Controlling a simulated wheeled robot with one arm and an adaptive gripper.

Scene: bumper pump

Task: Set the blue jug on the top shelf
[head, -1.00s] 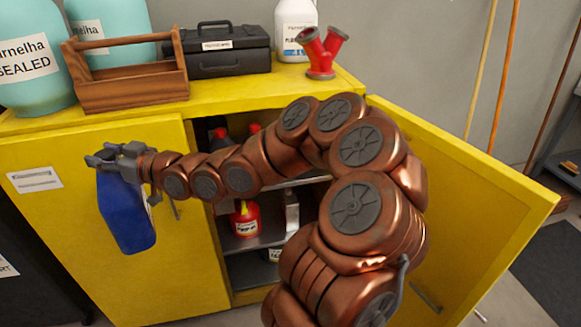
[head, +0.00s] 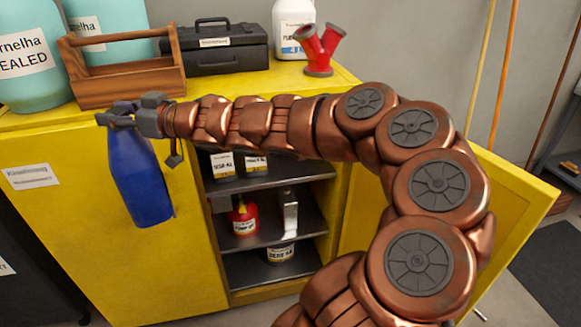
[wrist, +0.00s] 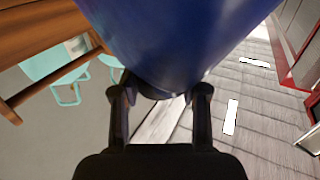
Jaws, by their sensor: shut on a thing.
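The blue jug (head: 141,185) hangs from my gripper (head: 136,110) in the head view, in front of the closed left door of the yellow cabinet (head: 95,245). My gripper is shut on the jug near its top. In the wrist view the jug (wrist: 180,40) fills the upper middle, beyond the two fingers of my gripper (wrist: 160,100). The cabinet's right side is open and shows dark shelves. The top shelf (head: 270,178) inside holds white labelled cans (head: 222,165); my arm hides part of this shelf.
A can (head: 280,252) stands below. The open right door (head: 500,205) juts out to the right. A wooden tool caddy (head: 125,85) and black toolbox (head: 214,47) sit on the cabinet top.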

